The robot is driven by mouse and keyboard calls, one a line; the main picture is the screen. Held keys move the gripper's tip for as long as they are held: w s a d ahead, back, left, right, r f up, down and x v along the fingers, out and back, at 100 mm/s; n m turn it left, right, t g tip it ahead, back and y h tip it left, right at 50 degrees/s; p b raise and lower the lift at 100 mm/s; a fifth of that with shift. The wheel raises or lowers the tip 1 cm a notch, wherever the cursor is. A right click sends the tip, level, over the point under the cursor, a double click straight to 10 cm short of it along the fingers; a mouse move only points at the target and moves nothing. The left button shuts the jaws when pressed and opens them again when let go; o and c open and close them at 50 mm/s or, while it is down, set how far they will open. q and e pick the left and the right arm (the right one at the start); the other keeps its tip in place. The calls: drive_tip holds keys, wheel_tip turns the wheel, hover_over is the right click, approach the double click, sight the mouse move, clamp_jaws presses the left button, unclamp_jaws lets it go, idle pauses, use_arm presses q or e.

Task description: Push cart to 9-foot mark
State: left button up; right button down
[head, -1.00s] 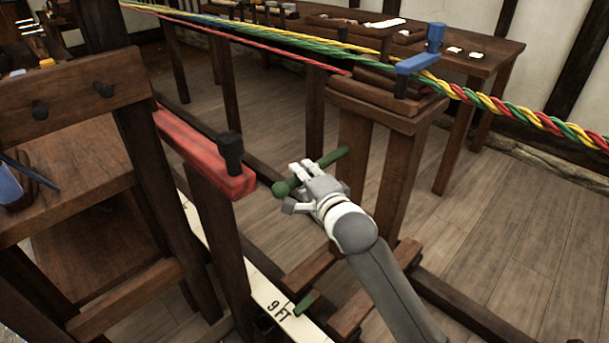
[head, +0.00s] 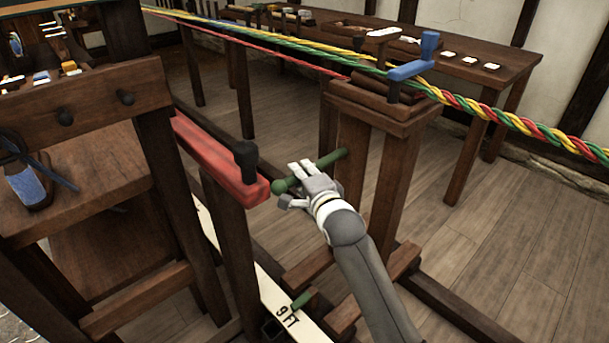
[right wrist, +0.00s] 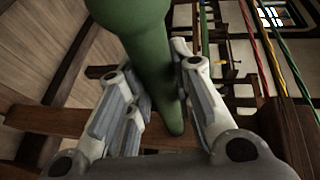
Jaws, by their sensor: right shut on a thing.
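The cart (head: 398,190) is a dark wooden stand on a low sled base, with a blue crank (head: 412,70) on top. A green handle (head: 325,160) juts out from its post. My right gripper (head: 298,182) is shut around this handle near its round knob; the right wrist view (right wrist: 140,45) shows the green bar between the fingers. A pale floor scale (head: 270,290) carries the "9 FT" mark (head: 287,316). A small green pointer (head: 303,299) on the cart's base lies over the scale right beside that mark. My left gripper is out of view.
A red bar with a black crank (head: 246,162) on a wooden frame stands close left of my gripper. Red, yellow and green strands run above, twisted into a rope (head: 530,128) at right. A long table (head: 480,70) stands behind. Floor at right is clear.

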drive_tip(key=c, duration=1.3)
unclamp_jaws()
drive_tip(key=shift+o, duration=0.2)
drive_tip(key=shift+s+d, duration=0.1)
drive_tip(key=v, duration=1.1)
drive_tip(key=shift+s+d, duration=0.15)
drive_tip(key=shift+s, duration=0.2)
drive_tip(key=shift+r, duration=0.1)
